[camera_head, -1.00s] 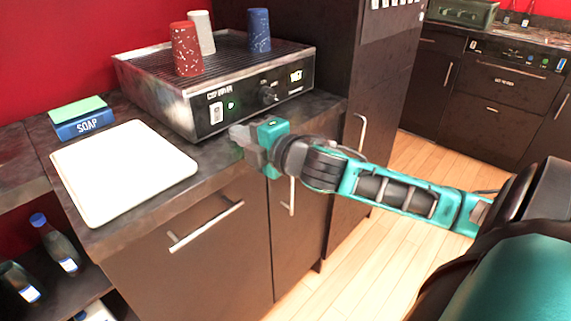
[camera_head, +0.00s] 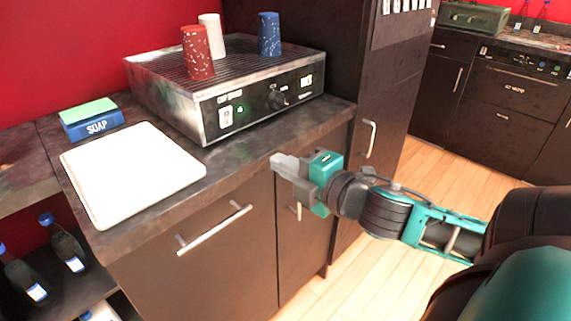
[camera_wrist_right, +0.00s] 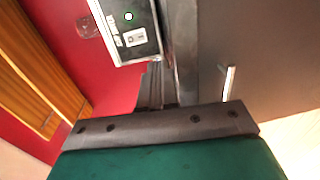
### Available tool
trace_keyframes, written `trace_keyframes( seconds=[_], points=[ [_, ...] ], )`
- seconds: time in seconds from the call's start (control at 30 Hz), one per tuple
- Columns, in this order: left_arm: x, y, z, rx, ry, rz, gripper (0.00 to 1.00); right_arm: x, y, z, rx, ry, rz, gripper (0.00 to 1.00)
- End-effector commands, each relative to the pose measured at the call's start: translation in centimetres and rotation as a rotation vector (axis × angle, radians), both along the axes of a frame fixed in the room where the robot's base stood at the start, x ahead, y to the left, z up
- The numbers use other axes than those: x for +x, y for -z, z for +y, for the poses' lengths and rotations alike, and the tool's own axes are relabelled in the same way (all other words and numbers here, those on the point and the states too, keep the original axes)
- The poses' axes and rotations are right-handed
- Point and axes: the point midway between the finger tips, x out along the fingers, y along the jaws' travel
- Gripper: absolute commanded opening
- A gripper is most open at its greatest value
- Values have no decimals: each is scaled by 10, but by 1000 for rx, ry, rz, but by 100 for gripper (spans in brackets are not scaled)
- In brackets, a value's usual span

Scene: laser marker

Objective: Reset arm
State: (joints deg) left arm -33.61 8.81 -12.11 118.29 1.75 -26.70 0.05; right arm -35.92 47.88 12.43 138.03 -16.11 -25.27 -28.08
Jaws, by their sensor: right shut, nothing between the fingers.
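My right gripper (camera_head: 284,166) is shut and empty in the head view. It is in front of the counter, below the cup warmer and above a cabinet door with a vertical handle. My teal and black right arm reaches in from the right. My left gripper is not in view.
The cup warmer (camera_head: 262,110) carries a red cup (camera_head: 197,52), a white cup (camera_head: 212,35) and a blue cup (camera_head: 269,34). A white board (camera_head: 132,172) and a soap box with a sponge (camera_head: 92,118) lie left. Bottles (camera_head: 68,245) stand on a lower shelf. Wooden floor (camera_head: 395,205) is clear.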

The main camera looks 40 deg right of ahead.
Motion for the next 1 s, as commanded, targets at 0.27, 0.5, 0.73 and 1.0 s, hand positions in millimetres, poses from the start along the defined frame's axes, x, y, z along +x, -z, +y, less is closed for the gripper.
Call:
trace_keyframes(
  seconds=[0.27,0.5,0.73,1.0],
  points=[
    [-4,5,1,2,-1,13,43,-1,0,0,0,0,0,0],
    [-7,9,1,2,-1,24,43,-1,0,0,0,0,1,0],
    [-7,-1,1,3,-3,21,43,-3,18,-5,106,39,56,0],
    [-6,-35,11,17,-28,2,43,-42,130,27,770,261,357,0]
  ],
)
